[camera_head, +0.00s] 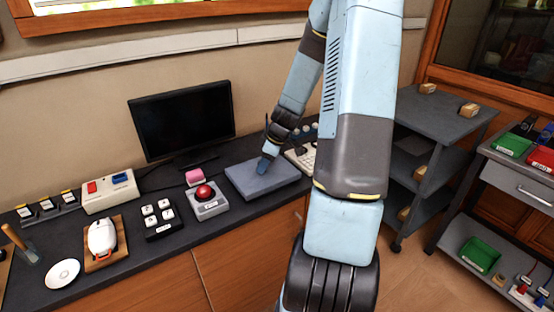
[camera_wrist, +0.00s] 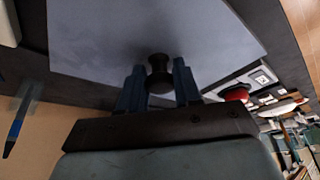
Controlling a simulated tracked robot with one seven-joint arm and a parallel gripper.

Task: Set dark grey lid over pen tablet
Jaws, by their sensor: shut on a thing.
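The dark grey lid (camera_head: 258,182) is a flat slab in the middle of the counter, in the head view. In the wrist view its broad grey face (camera_wrist: 110,40) fills the top, with a dark round knob (camera_wrist: 159,72) standing from it. My gripper (camera_head: 264,166) reaches down to the lid's top; its blue fingers (camera_wrist: 159,88) are shut on the knob from both sides. I see no pen tablet; whatever lies under the lid is hidden. I cannot tell whether the lid rests or hangs slightly above. A blue pen-like thing (camera_wrist: 16,125) shows at the wrist view's left.
A monitor (camera_head: 183,122) stands behind, a keypad device (camera_head: 301,157) to the right. A shelf cart (camera_head: 440,110) stands farther right. My arm hides some counter.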

